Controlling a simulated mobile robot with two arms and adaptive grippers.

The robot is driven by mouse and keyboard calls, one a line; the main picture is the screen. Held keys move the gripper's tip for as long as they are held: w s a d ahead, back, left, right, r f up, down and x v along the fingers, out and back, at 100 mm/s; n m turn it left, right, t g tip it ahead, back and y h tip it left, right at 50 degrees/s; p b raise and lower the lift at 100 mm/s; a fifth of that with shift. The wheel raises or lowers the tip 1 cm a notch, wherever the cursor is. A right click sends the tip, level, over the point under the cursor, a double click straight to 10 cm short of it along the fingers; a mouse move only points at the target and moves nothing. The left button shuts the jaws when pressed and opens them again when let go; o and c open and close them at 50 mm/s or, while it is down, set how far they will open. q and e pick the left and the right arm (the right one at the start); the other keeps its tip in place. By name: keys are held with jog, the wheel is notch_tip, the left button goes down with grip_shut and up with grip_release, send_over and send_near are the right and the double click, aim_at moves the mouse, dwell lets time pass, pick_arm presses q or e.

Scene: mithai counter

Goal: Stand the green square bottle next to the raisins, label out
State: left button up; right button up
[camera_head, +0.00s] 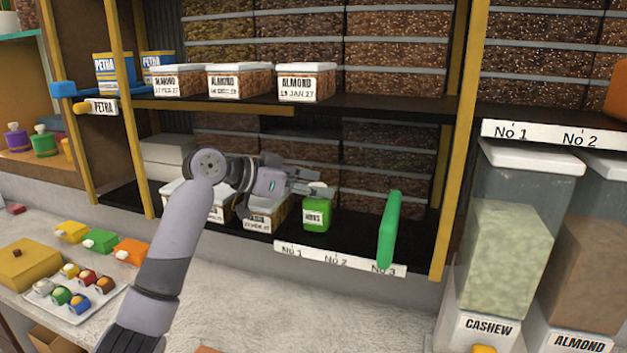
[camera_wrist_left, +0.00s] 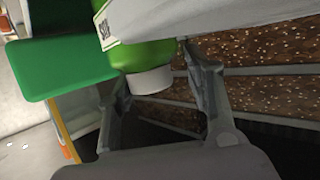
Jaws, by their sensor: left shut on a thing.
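The green square bottle (camera_head: 317,213) stands upright on or just above the lower shelf, with a label patch facing out; its print is too small to read. In the left wrist view the bottle (camera_wrist_left: 148,55) shows its white cap between the fingers. My left gripper (camera_head: 314,190) is shut on the bottle near its top. White-lidded boxes of brown contents stand left of it; the nearest box (camera_head: 262,220) is close beside the bottle, partly behind my arm. Its label is not readable, so I cannot tell whether it holds the raisins. My right gripper is not in view.
A green upright panel (camera_head: 390,230) stands right of the bottle, with free shelf between. A numbered white strip (camera_head: 340,260) lines the shelf's front edge. The upper shelf (camera_head: 390,106) is overhead. A yellow post (camera_head: 452,180) and a cashew bin (camera_head: 510,240) are further right.

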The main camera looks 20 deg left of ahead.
pick_arm(q)
jog(key=shift+f, duration=0.1)
jog(key=o, duration=1.4)
jog(key=shift+o, duration=0.2)
jog(key=shift+s+a+b, duration=0.25)
jog(key=shift+b, duration=0.05)
jog(key=b+v, duration=0.3)
jog(key=v, duration=0.8)
jog(key=shift+s+r+b, duration=0.15)
jog(key=shift+r+b, duration=0.05)
jog(key=shift+b, duration=0.15)
jog(key=shift+a, duration=0.1)
